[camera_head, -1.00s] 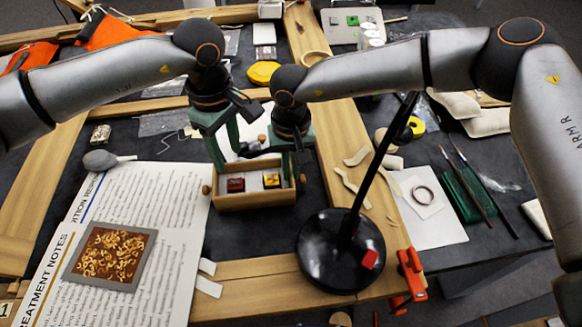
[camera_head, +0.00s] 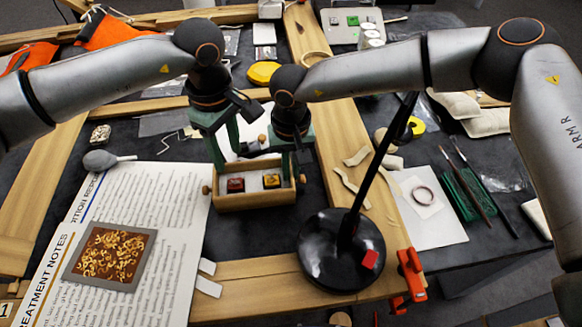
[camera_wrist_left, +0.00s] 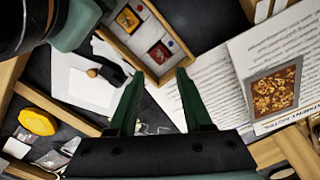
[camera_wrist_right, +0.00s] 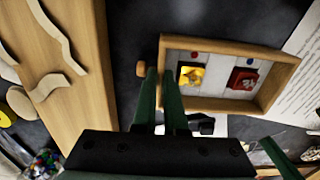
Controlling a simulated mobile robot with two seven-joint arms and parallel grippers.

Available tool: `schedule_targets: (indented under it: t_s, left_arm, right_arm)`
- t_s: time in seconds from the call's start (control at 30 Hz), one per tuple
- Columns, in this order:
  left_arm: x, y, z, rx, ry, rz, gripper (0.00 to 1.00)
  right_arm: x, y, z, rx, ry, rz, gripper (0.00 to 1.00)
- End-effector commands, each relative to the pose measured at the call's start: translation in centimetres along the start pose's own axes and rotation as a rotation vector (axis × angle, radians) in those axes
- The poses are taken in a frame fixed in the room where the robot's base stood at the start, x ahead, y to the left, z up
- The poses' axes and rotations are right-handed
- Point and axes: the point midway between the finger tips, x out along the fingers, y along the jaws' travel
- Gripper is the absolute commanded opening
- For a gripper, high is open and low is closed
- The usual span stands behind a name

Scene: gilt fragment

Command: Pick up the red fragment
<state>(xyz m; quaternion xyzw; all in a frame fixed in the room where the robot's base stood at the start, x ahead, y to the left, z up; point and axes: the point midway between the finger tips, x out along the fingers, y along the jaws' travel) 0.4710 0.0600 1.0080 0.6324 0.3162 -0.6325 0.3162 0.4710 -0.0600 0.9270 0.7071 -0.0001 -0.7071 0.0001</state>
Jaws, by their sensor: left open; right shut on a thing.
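The red fragment (camera_head: 235,184) is a small dark red block in the left part of a shallow wooden tray (camera_head: 250,202). It also shows in the left wrist view (camera_wrist_left: 158,53) and right wrist view (camera_wrist_right: 242,79). A yellow fragment (camera_head: 271,181) lies to its right in the tray. My left gripper (camera_head: 230,161) is open and empty at the tray's left back side, its fingers pointing down; the red fragment is not between them. My right gripper (camera_head: 291,170) is shut on the tray's right end wall, beside a round wooden knob (camera_wrist_right: 142,68).
Printed notes (camera_head: 170,215) with a framed gilt panel (camera_head: 110,255) lie at left. Dark table around the tray's front is clear.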

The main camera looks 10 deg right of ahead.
Motion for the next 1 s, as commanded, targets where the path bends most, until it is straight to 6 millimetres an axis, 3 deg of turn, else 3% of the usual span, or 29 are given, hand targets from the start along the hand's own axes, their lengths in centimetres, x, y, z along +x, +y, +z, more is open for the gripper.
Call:
schedule_targets:
  t_s: [0.1,0.27,0.5,1.0]
  left_arm:
    - [0.0,0.0,0.0,-0.007,0.000,0.000,0.57]
    - [-0.5,0.2,-0.4,-0.119,-0.001,0.003,0.57]
    - [-1.8,0.6,-1.4,-0.547,-0.006,0.007,0.57]
    - [-2.6,0.4,-0.6,-1.459,-0.005,-0.001,0.57]
  right_arm:
    - [0.0,0.0,0.0,0.000,0.001,-0.001,0.00]
    - [0.0,0.0,0.0,0.000,0.001,-0.001,0.00]
    - [0.0,0.0,0.0,0.000,0.001,-0.001,0.00]
    - [0.0,0.0,0.0,0.000,0.001,-0.001,0.00]
